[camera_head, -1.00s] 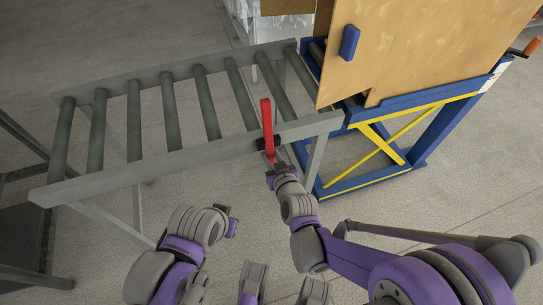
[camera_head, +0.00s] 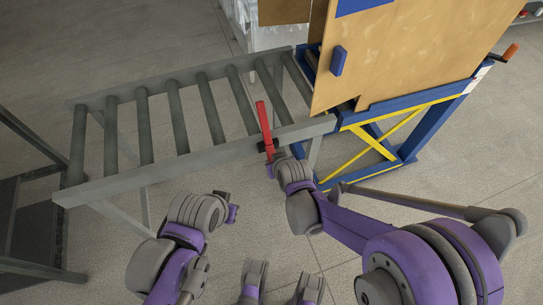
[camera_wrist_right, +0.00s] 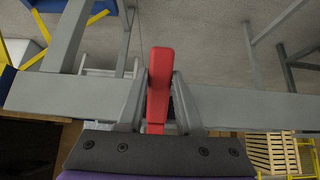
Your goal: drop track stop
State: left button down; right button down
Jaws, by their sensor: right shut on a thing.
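The track stop is a red lever (camera_head: 263,119) at the near side rail of the roller conveyor (camera_head: 160,165), close to its right end. It stands up past the rail and leans slightly left at the top. My right gripper (camera_head: 271,147) is shut on its lower part, just in front of the rail. In the right wrist view the red lever (camera_wrist_right: 159,85) sits between the two grey fingers of my right gripper (camera_wrist_right: 158,110), with the rail crossing behind. My left gripper (camera_head: 232,212) is below the conveyor, away from the lever; its jaw opening is unclear.
A blue and yellow lift table (camera_head: 405,110) with a large brown panel (camera_head: 400,50) on it adjoins the conveyor's right end. A dark grey frame (camera_head: 30,225) stands at the left. The conveyor's rollers are bare.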

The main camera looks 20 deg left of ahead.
jog(key=shift+s+d+r+g+h+p, duration=0.15)
jog(key=shift+r+g+h+p, duration=0.25)
jog(key=shift+r+g+p, duration=0.15)
jog(key=shift+s+d+r+g+h+p, duration=0.15)
jog(key=shift+r+g+h+p, duration=0.25)
jog(key=shift+g, duration=0.25)
jog(key=shift+s+r+g+h+p, duration=0.15)
jog(key=shift+r+g+h+p, duration=0.3)
jog(key=shift+g, duration=0.25)
jog(key=shift+s+d+r+g+h, duration=0.1)
jog(key=shift+r+g+h, duration=0.65)
jog(key=shift+g, duration=0.35)
jog(key=shift+r+g+h+p, duration=0.4)
jog(key=shift+r+g+h, duration=0.55)
jog(key=shift+g, duration=0.45)
jog(key=c, duration=0.6)
grip_release()
jog(key=shift+o, duration=0.2)
jog(key=shift+r, duration=0.15)
